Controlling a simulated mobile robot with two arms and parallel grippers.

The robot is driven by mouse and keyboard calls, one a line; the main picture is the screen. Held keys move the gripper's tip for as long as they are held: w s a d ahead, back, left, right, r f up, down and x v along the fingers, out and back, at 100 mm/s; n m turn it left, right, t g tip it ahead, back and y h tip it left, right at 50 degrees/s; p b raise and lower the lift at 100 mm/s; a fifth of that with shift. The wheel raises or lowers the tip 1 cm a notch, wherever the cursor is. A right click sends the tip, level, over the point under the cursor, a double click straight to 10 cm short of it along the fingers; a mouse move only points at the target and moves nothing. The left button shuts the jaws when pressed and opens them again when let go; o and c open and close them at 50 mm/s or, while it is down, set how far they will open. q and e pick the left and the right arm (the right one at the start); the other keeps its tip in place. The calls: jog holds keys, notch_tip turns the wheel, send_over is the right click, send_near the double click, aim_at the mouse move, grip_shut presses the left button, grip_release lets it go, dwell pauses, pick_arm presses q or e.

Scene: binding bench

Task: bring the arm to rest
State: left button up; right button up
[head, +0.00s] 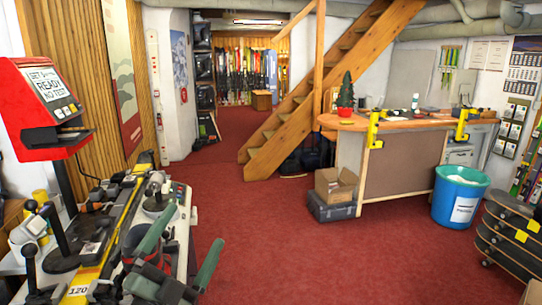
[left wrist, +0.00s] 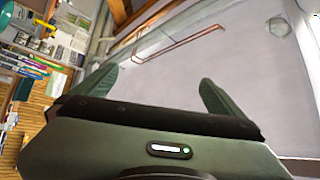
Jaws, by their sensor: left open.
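My left gripper (head: 194,229) is at the lower left of the head view, with its two green fingers spread apart and nothing between them. It is in front of the binding bench (head: 82,285), which carries clamps, levers and a yellow strip marked 120. I cannot tell the exact gap between gripper and bench. In the left wrist view the gripper (left wrist: 158,80) also shows open and empty, against a pale wall or ceiling surface. My right gripper is in neither view.
A red display stand (head: 30,115) rises behind the bench at left. A counter (head: 395,170), cardboard box (head: 335,186), blue bin (head: 460,196) and stacked skateboards (head: 508,240) stand at right. Wooden stairs (head: 320,85) are behind. The red carpet (head: 300,255) in the middle is clear.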

pick_arm(q)
jog(key=s+a+f+n+g+y, duration=0.2)
jog(key=a+f+n+g+y, duration=0.15)
jog(key=f, duration=0.35)
jog(key=s+a+f+n+g+y, duration=0.25)
jog(key=f+n+y, duration=0.2)
jog(key=f, duration=0.35)
jog(key=s+a+f+n+g+y, duration=0.2)
jog(key=a+f+n+y, duration=0.25)
jog(key=f, duration=0.25)
jog(key=s+d+f+n+g+h, duration=0.1)
jog(key=s+d+f+g+h, duration=0.1)
jog(key=s+f+g, duration=0.65)
jog(key=s+d+f+n+g+h, duration=0.1)
jog(key=s+d+f+g+h, duration=0.15)
jog(key=s+f, duration=0.7)
jog(key=s+f+y, duration=0.1)
jog(key=s+f, duration=0.1)
jog(key=f, duration=1)
jog(key=s+f, duration=0.2)
jog(key=f, duration=0.9)
jog(key=s+a+f+g, duration=0.1)
jog(key=s+a+f, duration=0.1)
jog(key=s+f, duration=1.4)
jog(key=shift+s+a+g, duration=0.35)
jog(key=shift+s+g, duration=0.05)
jog(key=shift+s, duration=0.15)
